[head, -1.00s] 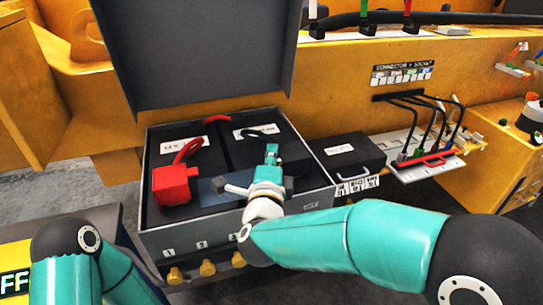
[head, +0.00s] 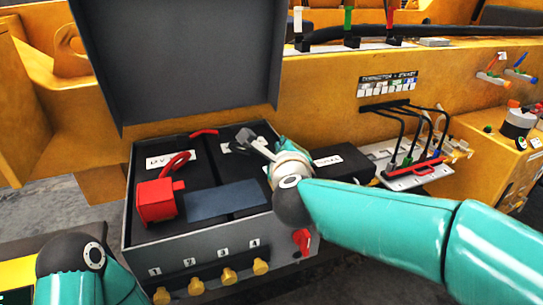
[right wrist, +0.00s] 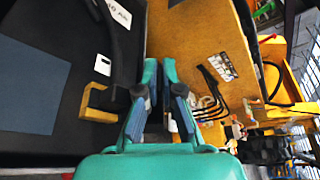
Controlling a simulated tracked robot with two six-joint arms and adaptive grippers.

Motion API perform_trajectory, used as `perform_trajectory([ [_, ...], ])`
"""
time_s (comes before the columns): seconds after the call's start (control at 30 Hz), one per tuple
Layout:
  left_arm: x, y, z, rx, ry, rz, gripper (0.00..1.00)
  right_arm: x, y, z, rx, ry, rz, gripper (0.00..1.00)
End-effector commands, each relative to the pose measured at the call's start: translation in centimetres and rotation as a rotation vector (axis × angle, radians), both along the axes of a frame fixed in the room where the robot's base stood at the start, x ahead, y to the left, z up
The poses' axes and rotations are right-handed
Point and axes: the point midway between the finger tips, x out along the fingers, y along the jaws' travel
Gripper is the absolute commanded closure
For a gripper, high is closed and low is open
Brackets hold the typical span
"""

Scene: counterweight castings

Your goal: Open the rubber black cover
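The open battery box (head: 190,247) holds two black batteries, with a red terminal cover (head: 156,200) on the left one. I cannot clearly make out a black rubber cover; my right gripper and wrist hide part of the right battery (head: 232,180). My right gripper (head: 246,138) is over that battery's back right part, its grey fingers slightly apart, with nothing visible between them. In the right wrist view the fingers (right wrist: 160,72) point past the box edge, right of a yellow bracket (right wrist: 95,103). Only part of my left arm shows at lower left; its gripper is out of view.
The raised grey lid (head: 180,60) stands behind the box. A black case (head: 338,165) is to the right, beside a connector panel (head: 415,172) with black cables. Yellow knobs (head: 228,276) and a red switch (head: 301,240) are on the box front.

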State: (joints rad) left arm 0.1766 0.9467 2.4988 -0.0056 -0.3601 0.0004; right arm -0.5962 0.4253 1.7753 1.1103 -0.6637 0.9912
Motion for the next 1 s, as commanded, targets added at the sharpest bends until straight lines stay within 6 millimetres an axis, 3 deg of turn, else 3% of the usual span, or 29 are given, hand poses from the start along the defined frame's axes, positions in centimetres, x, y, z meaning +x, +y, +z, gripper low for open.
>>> perform_trajectory([
  [0.63,0.0,0.0,1.0,0.0,0.0,0.0,1.0,2.4,-5.9,-0.6,0.552,0.24,-0.004,1.0],
  [1.0,0.0,0.0,0.8,0.0,0.0,0.0,1.0,3.2,-7.9,-1.7,0.536,0.236,-0.008,1.0],
])
